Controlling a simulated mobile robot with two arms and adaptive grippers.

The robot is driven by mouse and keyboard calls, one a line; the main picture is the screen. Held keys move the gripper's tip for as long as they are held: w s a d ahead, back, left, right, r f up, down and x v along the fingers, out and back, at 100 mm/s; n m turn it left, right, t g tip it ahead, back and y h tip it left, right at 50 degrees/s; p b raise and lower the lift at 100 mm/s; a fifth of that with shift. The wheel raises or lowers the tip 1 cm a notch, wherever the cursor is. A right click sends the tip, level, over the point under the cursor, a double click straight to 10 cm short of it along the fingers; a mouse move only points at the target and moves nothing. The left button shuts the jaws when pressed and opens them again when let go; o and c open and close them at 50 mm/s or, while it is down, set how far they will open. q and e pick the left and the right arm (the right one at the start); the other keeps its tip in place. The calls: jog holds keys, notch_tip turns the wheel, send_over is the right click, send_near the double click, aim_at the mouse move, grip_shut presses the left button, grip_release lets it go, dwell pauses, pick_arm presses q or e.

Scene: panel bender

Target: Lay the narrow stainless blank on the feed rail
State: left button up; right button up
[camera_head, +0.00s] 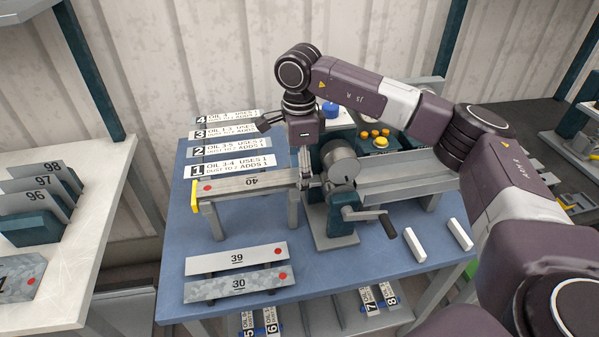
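A narrow metal blank marked 40 (236,184), upside down in view, with a red dot at its left end, lies along the feed rail (212,203). The rail has a yellow left end. The blank's right end reaches towards the bender's rollers (341,162). My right gripper (290,126) is above and behind the blank's right part, apart from it. One dark finger spreads out to the left, and it looks open and empty; the other finger is hidden. My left gripper is not in view.
A smooth blank marked 39 (211,262) and a mottled blank marked 30 (208,290) lie at the front of the blue table (310,262). Numbered sign strips (232,168) stand behind the rail. The bender's crank (386,222) sticks out right, near two white bars (415,244).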

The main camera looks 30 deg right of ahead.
jog(key=shift+f, duration=0.1)
notch_tip(320, 180, up, 12)
dwell(0.6)
dwell(0.4)
